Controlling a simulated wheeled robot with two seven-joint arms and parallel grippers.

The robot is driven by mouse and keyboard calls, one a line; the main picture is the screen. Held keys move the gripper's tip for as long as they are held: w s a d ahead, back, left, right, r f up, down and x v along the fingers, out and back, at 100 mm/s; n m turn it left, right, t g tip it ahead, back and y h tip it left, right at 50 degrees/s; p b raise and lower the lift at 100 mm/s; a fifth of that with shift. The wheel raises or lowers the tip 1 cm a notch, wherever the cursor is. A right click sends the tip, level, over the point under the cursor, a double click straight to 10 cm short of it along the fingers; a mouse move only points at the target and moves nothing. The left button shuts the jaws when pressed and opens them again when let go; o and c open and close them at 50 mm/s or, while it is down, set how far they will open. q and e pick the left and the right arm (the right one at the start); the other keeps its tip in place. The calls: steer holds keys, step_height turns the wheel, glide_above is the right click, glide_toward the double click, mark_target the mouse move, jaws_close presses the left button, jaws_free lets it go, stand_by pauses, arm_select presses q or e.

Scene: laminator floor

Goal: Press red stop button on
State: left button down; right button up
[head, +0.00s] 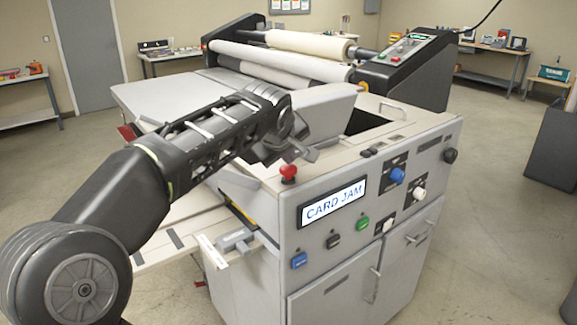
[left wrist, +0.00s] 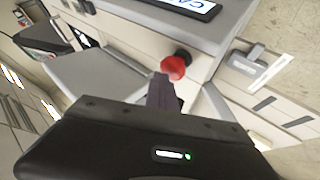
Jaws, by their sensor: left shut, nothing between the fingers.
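The red stop button (head: 289,171) stands on the top front-left corner of the laminator (head: 350,230), near the display that reads CARD JAM (head: 332,202). In the left wrist view the red button (left wrist: 174,67) shows just beyond the fingers. My left gripper (head: 300,153) is shut and empty, a little above and behind the button in the head view. In the left wrist view my gripper fingers (left wrist: 162,90) end close to the button; I cannot tell whether they touch it. My right gripper is not in view.
The front panel has a blue button (head: 299,260), a black button (head: 333,240), a green button (head: 362,223) and several knobs. A grey raised cover (head: 325,103) stands behind the gripper. A grey latch (head: 237,240) sits below the button's left side. Open floor surrounds the machine.

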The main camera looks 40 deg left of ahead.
mark_target(287, 168)
arm_select(q)
steer(key=shift+f, duration=0.4)
steer(key=shift+r, duration=0.35)
stand_by(0.3)
steer(key=shift+r+p, duration=2.1)
steer(key=shift+r, duration=1.05)
